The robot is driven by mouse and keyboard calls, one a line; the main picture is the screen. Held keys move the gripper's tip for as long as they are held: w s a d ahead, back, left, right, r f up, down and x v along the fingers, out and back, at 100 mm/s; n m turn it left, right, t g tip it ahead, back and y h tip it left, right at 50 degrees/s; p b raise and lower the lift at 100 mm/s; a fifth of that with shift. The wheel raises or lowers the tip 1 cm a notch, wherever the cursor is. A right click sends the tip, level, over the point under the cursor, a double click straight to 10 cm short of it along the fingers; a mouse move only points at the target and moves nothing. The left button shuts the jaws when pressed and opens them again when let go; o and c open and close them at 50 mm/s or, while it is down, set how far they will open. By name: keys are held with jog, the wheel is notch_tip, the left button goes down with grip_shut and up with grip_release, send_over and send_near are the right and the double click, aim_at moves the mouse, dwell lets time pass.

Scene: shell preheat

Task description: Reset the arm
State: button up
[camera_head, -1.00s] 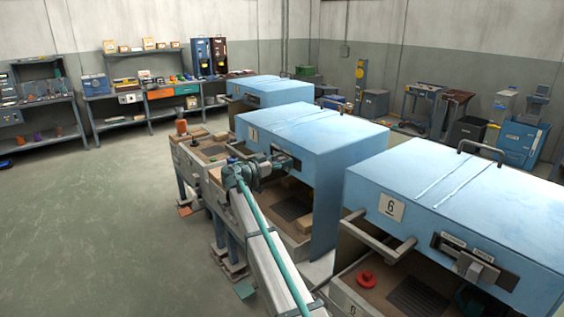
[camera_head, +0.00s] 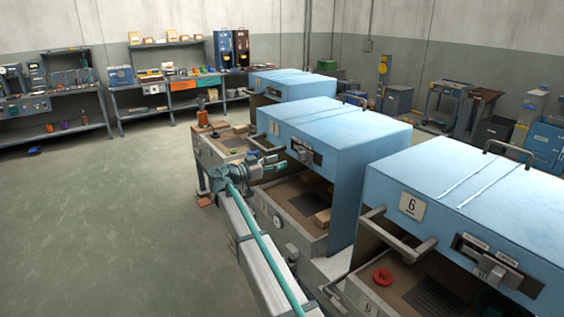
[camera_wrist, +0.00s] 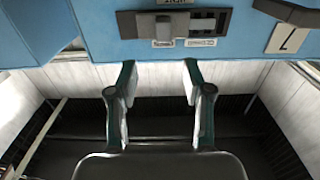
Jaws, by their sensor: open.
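My arm reaches away along the left side of the blue ovens in the head view. My gripper (camera_head: 272,165) is at its far end, small and partly hard to make out there, near the open front of the middle blue oven (camera_head: 325,120). In the wrist view my gripper (camera_wrist: 160,72) shows two fingers spread apart with nothing between them. Beyond the fingertips is a blue front with a grey slotted control panel (camera_wrist: 173,22) and a plate with a single character (camera_wrist: 290,37). Its distance from the fingers is hard to tell.
The nearest blue oven (camera_head: 465,200) bears a plate reading 6, a bar handle (camera_head: 398,240) and a red knob (camera_head: 383,277) inside. A farther blue oven (camera_head: 292,85) stands behind. Shelved benches (camera_head: 170,90) line the back wall. The floor (camera_head: 100,220) at left is clear.

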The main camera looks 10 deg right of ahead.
dwell(0.4)
jog(key=s+d+f+n+g+y, duration=0.1)
jog(key=s+f+n+g+y, duration=0.15)
jog(key=s+f+n, duration=0.8)
jog(key=s+d+f+m+g+y, duration=0.15)
jog(key=s+f+y, duration=0.35)
jog(key=f, duration=1.3)
jog(key=s+d+f+n+g+y, duration=0.2)
jog(key=s+f+n, duration=0.3)
jog(key=s+f, duration=0.65)
jog(key=s+d+f+g+y, duration=0.1)
jog(key=s+f+g+y, duration=0.25)
jog(key=s+f, duration=1.2)
jog(key=s+d+f+g+y, duration=0.1)
jog(key=s+f+g, duration=0.1)
jog(key=s, duration=1.2)
jog(key=s+d+f+m+g+y, duration=0.1)
jog(key=s+f+g+y, duration=0.1)
jog(key=s, duration=1.2)
jog(key=shift+s+f+g, duration=0.25)
jog(key=shift+f+g, duration=0.3)
jog(key=shift+f, duration=0.4)
